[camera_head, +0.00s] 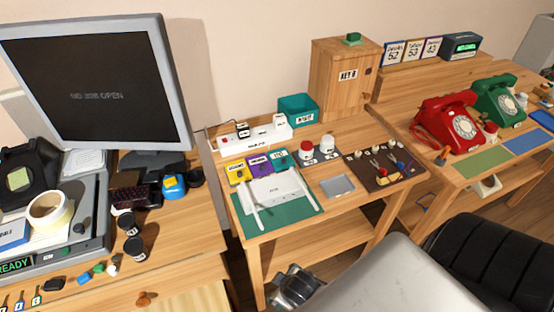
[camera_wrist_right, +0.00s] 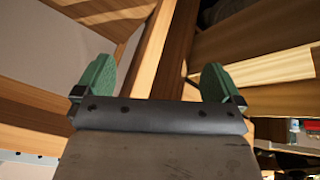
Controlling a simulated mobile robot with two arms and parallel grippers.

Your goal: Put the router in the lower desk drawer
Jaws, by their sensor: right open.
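The white router (camera_head: 272,188) lies on a green mat (camera_head: 300,223) on the small wooden table, with one antenna along each side. The left desk's drawer front (camera_head: 185,298) shows at the bottom edge of the head view, with a round wooden knob (camera_head: 145,298). It looks shut, and its lower part is cut off. My right gripper (camera_wrist_right: 158,85) is open and empty in the right wrist view, its green fingers spread, with wooden furniture parts beyond it. Its fingertips cannot be made out in the head view. My left gripper is not in view.
Yellow, purple and teal boxes (camera_head: 258,164) and a power strip (camera_head: 255,136) stand behind the router. A grey tray (camera_head: 338,186) and a dark tool mat (camera_head: 385,177) lie to its right. A monitor (camera_head: 95,85) and dark jars (camera_head: 133,249) stand on the left desk.

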